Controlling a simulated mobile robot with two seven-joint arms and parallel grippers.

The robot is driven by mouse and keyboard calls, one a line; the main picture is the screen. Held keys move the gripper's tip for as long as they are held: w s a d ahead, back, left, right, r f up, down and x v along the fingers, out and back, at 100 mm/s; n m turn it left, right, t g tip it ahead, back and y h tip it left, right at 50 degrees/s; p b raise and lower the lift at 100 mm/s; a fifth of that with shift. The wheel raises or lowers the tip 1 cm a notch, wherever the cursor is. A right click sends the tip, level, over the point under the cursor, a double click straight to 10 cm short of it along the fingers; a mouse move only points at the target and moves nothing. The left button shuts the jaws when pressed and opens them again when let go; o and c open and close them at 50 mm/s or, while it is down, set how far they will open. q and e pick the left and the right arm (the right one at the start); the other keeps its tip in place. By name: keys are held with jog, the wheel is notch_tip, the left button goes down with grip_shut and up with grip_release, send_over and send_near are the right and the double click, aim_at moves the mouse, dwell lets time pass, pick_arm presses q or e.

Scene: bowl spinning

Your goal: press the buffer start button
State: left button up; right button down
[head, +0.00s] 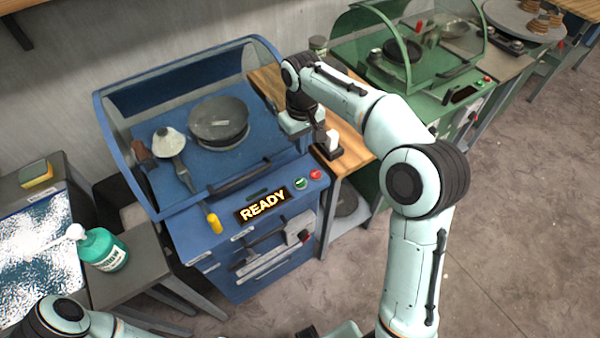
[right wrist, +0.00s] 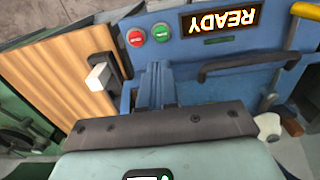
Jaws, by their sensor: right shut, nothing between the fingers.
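The blue buffer machine (head: 180,238) has a lit READY display (head: 262,206) on its front panel. Right of the display sit a green button (head: 301,184) and a red button (head: 316,174). In the right wrist view the green button (right wrist: 162,32) and red button (right wrist: 136,37) lie just beyond the fingertips. My right gripper (head: 304,140) is shut and empty, above the machine's right edge, behind the buttons and apart from them. Its closed fingers (right wrist: 155,78) point toward the green button in the wrist view. My left gripper is not in view; only part of its arm shows bottom left.
The machine's clear hood (head: 180,78) is over a dark bowl (head: 218,120). A black handle (head: 240,178) and yellow knob (head: 214,222) are on its front. A wooden top with a white switch (head: 332,140) stands to the right, then a green machine (head: 400,75). A green bottle (head: 103,250) stands left.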

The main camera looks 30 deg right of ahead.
aim_at(301, 181)
notch_tip(301, 181, down, 13)
jog(key=shift+w+r+b, duration=0.1)
jog(key=shift+w+b, duration=0.05)
jog(key=shift+b, duration=0.65)
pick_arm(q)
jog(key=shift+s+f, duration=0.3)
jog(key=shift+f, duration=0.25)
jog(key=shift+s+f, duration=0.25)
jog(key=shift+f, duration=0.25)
pick_arm(e)
jog(key=shift+f, duration=0.7)
